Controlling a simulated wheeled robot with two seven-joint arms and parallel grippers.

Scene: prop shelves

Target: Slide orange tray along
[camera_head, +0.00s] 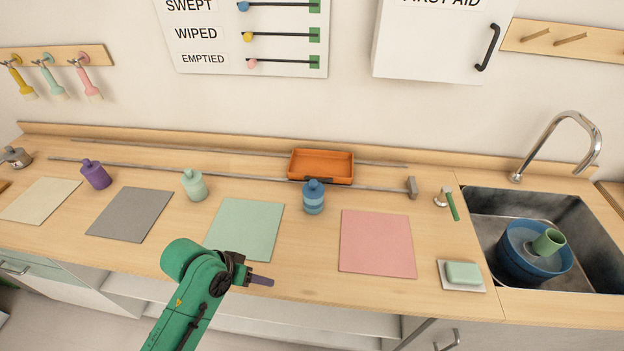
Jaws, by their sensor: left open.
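The orange tray (321,166) is a shallow open box at the back of the counter, right of the middle. It sits on two thin metal rails (230,176) that run along the counter, and a dark handle shows at its front. My left gripper (262,281) is at the end of a green arm, low in the picture near the counter's front edge. It is well in front of the tray, apart from it, and open with nothing seen in it. My right gripper is not in view.
A pale green bottle (194,186) and a purple bottle (95,175) stand farther left. A metal end stop (412,187) is at the front rail's right end. Flat mats lie along the front; a sink (486,206) is at right.

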